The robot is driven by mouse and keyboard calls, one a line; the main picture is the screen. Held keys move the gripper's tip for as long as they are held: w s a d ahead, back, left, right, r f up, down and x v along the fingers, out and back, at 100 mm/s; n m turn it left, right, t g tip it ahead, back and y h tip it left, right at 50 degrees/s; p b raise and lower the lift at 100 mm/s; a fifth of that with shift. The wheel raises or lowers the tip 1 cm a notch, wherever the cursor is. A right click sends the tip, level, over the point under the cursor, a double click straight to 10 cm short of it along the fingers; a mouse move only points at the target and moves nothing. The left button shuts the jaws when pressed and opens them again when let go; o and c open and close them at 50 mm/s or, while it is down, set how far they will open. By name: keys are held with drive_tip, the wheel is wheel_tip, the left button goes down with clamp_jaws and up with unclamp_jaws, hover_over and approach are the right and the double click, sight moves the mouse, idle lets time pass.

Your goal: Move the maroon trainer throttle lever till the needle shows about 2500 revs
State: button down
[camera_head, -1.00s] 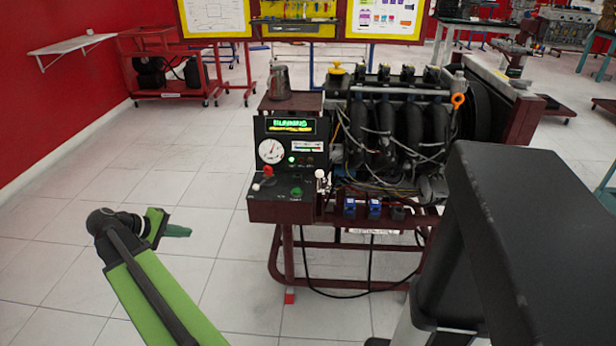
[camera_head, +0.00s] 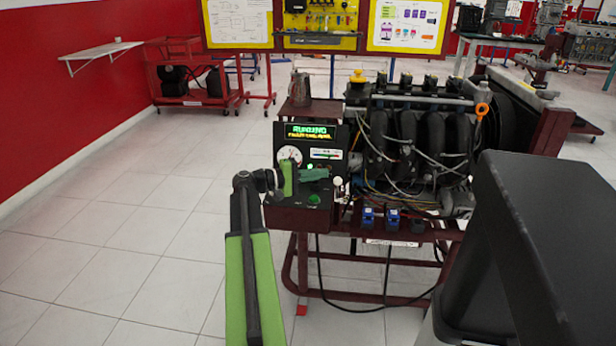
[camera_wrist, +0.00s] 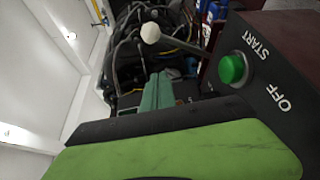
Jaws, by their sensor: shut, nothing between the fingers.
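The maroon trainer's control box (camera_head: 296,218) stands in front of me, its display lit green with "RUNNING". The throttle lever's pale round knob (camera_head: 338,182) is at the box's right edge; it also shows in the wrist view (camera_wrist: 150,33). The round white rev dial (camera_head: 290,154) is partly covered by my arm, and its needle cannot be read. My gripper (camera_head: 324,173) is shut and empty, over the panel, just left of the knob in the head view. In the wrist view its fingers (camera_wrist: 157,90) point towards the knob, with a visible gap.
A green START button (camera_wrist: 232,68) sits close beside my fingers. The engine (camera_head: 410,135) with loose cables is to the right. Open floor lies to the left.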

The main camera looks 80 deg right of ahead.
sight(338, 188)
drive_tip(key=s, duration=0.1)
drive_tip(key=s+d, duration=0.1)
drive_tip(key=shift+s, duration=0.4)
drive_tip(key=a, duration=0.2)
drive_tip(key=shift+s+a+r, duration=0.2)
drive_tip(key=shift+a, duration=0.1)
drive_tip(key=shift+s+a, duration=0.1)
drive_tip(key=shift+a, duration=0.2)
drive_tip(key=shift+a, duration=0.1)
